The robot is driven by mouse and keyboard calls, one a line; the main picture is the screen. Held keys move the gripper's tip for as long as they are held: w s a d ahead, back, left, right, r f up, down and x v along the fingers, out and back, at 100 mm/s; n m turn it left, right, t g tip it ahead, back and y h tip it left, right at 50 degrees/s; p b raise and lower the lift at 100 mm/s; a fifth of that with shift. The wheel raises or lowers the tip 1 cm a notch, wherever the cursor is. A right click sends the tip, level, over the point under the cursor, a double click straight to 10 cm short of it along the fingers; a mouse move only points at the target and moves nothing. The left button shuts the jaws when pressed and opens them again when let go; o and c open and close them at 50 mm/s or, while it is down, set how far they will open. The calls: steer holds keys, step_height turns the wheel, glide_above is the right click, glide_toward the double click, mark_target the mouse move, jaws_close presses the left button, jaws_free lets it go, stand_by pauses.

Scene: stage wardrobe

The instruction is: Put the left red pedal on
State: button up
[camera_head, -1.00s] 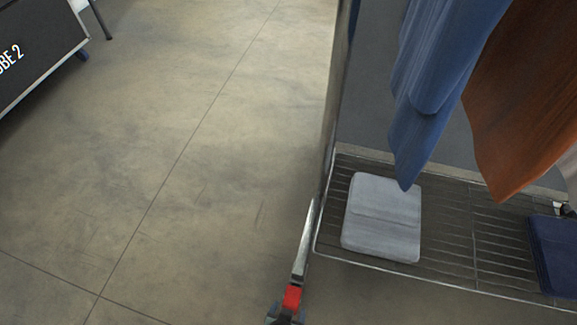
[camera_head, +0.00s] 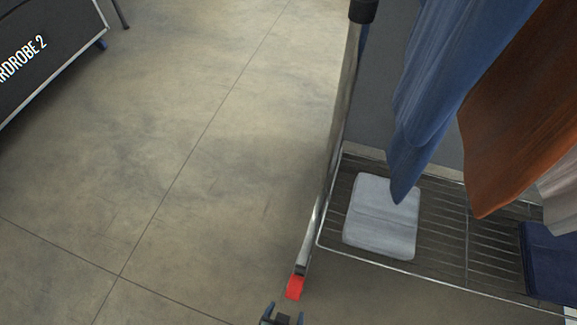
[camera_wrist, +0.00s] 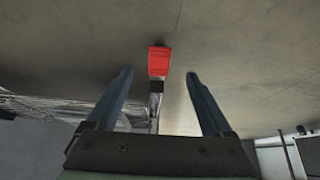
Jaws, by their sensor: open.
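The red pedal (camera_head: 295,287) is at the foot of the garment rack's left upright, low over the concrete floor. It also shows in the wrist view (camera_wrist: 159,61), at the end of a metal leg, between and beyond the two fingertips. My gripper (camera_head: 281,314) shows at the bottom edge of the head view, just below the pedal. In the wrist view my gripper (camera_wrist: 158,76) is open and empty, with one finger on each side of the pedal's line. The fingers do not touch the pedal. The caster under the pedal is hidden.
The metal rack (camera_head: 333,170) has a wire shelf (camera_head: 440,235) with a folded grey cloth (camera_head: 381,216) and a dark blue one (camera_head: 549,260). Blue (camera_head: 430,95) and rust (camera_head: 515,115) garments hang above. A black wardrobe case (camera_head: 45,55) stands upper left. The left floor is clear.

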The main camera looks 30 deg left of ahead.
steer(key=p+v, duration=0.1)
steer(key=v, duration=0.1)
steer(key=shift+s+r, duration=0.15)
steer(key=shift+r, duration=0.15)
steer(key=shift+s, duration=0.1)
stand_by(0.3)
